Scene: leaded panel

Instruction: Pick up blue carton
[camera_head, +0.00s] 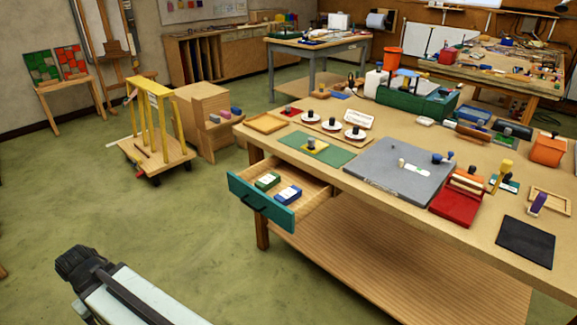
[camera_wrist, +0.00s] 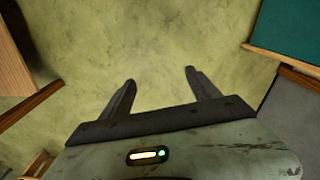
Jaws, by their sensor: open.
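The blue carton (camera_head: 288,194) lies in an open drawer (camera_head: 262,204) with a teal front, under the near left part of the workbench. It has a white label on top. A green carton (camera_head: 267,181) lies beside it, to its left and farther back. My gripper (camera_wrist: 160,80) shows in the wrist view, open and empty above the green floor. Its fingers are spread apart. My arm shows at the lower left of the head view, well apart from the drawer. The blue carton does not show in the wrist view.
The workbench (camera_head: 230,128) carries a green mat (camera_head: 322,157), a grey slab (camera_head: 385,179) and a red press (camera_head: 455,205). A lower shelf (camera_head: 400,270) spans beneath it. A yellow-posted cart (camera_head: 155,150) stands at left. Floor (camera_head: 170,225) before the drawer is clear.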

